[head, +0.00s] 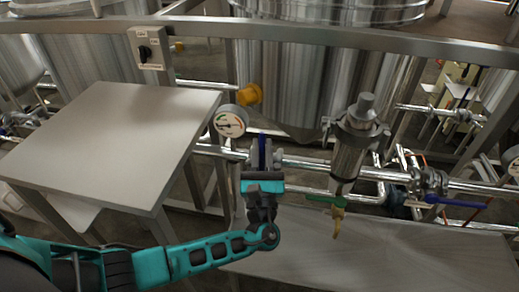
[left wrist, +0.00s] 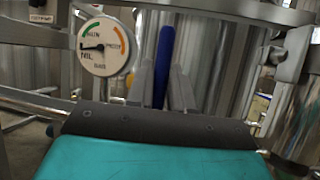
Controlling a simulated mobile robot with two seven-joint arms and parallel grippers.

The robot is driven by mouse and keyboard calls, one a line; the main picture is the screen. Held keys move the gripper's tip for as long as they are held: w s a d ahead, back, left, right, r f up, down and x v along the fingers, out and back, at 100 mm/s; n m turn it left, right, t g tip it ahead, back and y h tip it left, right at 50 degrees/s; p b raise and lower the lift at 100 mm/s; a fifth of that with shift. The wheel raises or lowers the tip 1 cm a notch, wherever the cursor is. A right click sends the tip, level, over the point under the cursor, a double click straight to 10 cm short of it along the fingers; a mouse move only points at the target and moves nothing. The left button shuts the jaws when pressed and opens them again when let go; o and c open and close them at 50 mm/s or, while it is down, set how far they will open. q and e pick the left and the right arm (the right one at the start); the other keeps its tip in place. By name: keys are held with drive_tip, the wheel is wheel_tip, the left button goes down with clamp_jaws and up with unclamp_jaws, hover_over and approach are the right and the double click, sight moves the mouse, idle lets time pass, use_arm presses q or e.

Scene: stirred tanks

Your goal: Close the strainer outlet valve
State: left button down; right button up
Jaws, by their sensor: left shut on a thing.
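A blue valve lever (head: 262,140) stands upright on the horizontal steel pipe, left of the steel strainer body (head: 349,155). My left gripper (head: 262,160) is at this lever, with its fingers shut on it. In the left wrist view the blue lever (left wrist: 164,62) rises between the two grey fingers (left wrist: 160,88). The valve body under the lever is mostly hidden by the gripper. A second blue lever (head: 455,201) lies along the pipe right of the strainer. No label shows which valve is the outlet. My right gripper is not in view.
A pressure gauge (head: 230,121) stands close left of the gripper. A green-handled brass valve (head: 328,201) hangs below the strainer. A grey table (head: 110,130) stands at left, with a steel surface (head: 380,255) below the pipe. A large tank (head: 300,85) is behind.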

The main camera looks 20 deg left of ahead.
use_arm(q)
drive_tip(key=shift+d, duration=0.15)
drive_tip(key=c, duration=1.1)
unclamp_jaws()
drive_tip(key=v, duration=1.3)
drive_tip(key=shift+b, duration=0.35)
